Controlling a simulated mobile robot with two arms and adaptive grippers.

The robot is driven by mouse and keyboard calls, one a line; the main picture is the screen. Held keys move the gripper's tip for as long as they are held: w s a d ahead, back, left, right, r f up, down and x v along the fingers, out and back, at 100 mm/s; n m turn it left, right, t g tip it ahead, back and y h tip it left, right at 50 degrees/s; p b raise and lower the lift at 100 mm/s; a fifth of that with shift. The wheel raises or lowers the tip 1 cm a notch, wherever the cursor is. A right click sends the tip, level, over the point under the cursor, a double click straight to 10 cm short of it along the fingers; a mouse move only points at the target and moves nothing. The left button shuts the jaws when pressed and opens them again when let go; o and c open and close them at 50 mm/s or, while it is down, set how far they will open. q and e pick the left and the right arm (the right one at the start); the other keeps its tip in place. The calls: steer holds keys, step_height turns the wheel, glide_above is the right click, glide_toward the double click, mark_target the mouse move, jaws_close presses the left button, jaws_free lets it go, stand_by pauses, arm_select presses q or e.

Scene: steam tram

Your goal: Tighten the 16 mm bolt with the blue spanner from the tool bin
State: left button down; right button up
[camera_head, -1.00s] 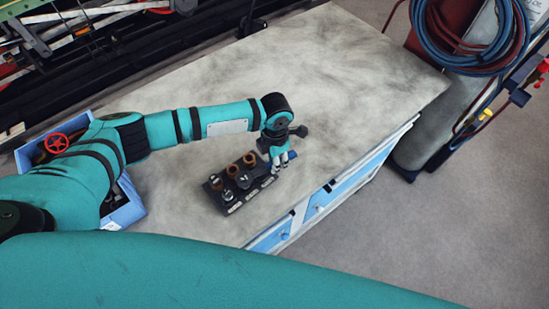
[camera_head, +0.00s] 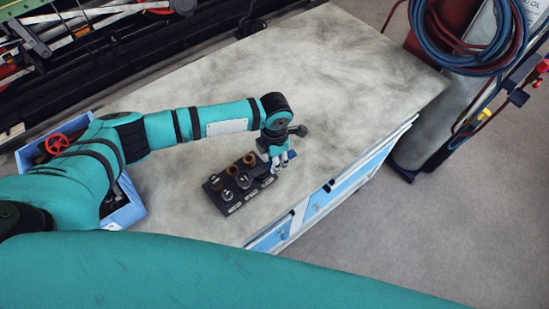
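A dark block (camera_head: 232,204) with several bolts and brown and grey pieces standing in it sits on the worn grey bench top. Which one is the 16 mm bolt cannot be read. My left gripper (camera_head: 278,167) is at the block's right end, fingers pointing down. A small blue piece, apparently the blue spanner (camera_head: 293,155), sticks out to the right of the fingers, and they seem shut on it. The rest of the spanner is hidden. The blue tool bin (camera_head: 127,213) at the left is partly covered by my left arm. My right gripper is not in view.
A red handwheel (camera_head: 57,143) shows in the bin. The bench (camera_head: 345,55) is clear behind and right of the block. Its front edge has blue drawers (camera_head: 320,202). Gas hoses (camera_head: 455,50) and a cylinder stand at the right. Dark machinery lies behind.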

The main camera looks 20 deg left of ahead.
arm_select(q)
steer(key=shift+r+p, duration=1)
steer(key=shift+r, duration=0.1)
stand_by(1.3)
steer(key=shift+r+p, duration=0.7)
steer(key=shift+r, duration=0.8)
